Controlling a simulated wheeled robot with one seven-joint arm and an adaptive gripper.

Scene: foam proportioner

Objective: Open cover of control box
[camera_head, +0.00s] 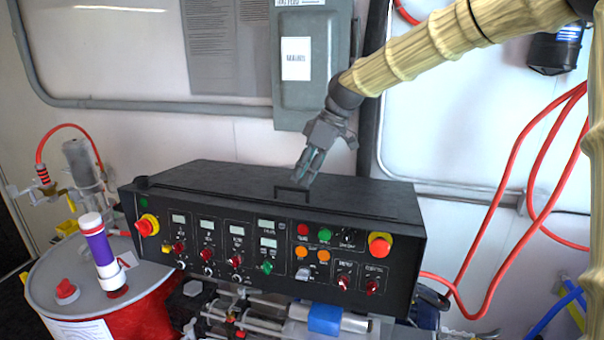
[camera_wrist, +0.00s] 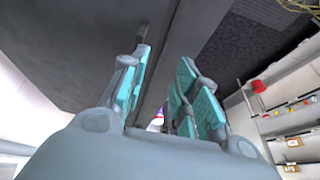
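The black control box (camera_head: 270,225) stands in the middle of the head view, and its flat top cover (camera_head: 225,178) looks shut. A dark bar handle (camera_head: 292,191) sits on the cover near its front edge. My gripper (camera_head: 303,178) points down just above and behind the handle, close to it. In the wrist view, the teal-padded fingers of my gripper (camera_wrist: 160,88) stand apart with a gap between them, and I see nothing held. A broad dark surface lies beyond the fingers. I cannot tell whether the fingertips touch the handle.
The box's front carries several knobs, displays and a red stop button (camera_head: 380,245). A grey electrical cabinet (camera_head: 312,65) hangs on the wall behind. A red drum (camera_head: 150,305) with a purple-and-white cylinder (camera_head: 100,248) stands at left. Red hoses (camera_head: 508,190) hang at right.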

